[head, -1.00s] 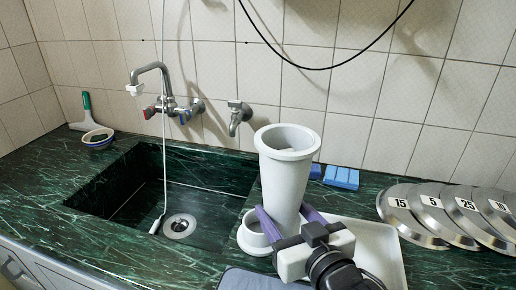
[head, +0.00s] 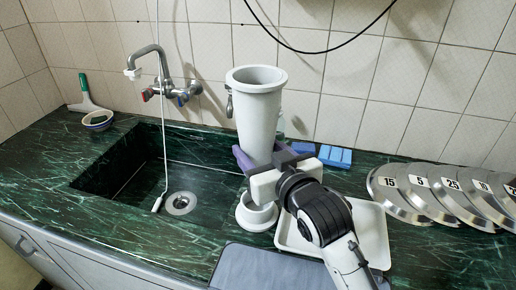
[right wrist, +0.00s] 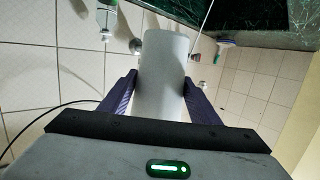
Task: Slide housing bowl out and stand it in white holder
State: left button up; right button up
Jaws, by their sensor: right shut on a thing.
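The housing bowl (head: 257,115) is a tall grey-white cup with a wide rim, upright with its open end up. My right gripper (head: 258,162) is shut around its lower part, with a purple finger on each side. In the right wrist view the bowl (right wrist: 163,75) lies between both fingers (right wrist: 160,98). The white holder (head: 257,214) is a short round ring on the counter at the sink's right edge, below the bowl. The bowl's lower end is partly hidden by the gripper, and it appears to be above and behind the holder. My left gripper is not in view.
A white tray (head: 374,250) lies right of the holder, under my right arm. A grey mat (head: 250,268) is in front. Blue sponges (head: 335,156) and several numbered metal discs (head: 398,202) lie at the right. The sink (head: 125,185) is at the left, below the faucet (head: 150,60).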

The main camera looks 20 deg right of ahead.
jog(key=shift+f+b, duration=1.1)
jog(key=shift+f, duration=0.8)
jog(key=shift+f+b, duration=2.45)
jog(key=shift+f, duration=2.1)
jog(key=shift+f+b, duration=0.3)
jog(key=shift+f, duration=0.25)
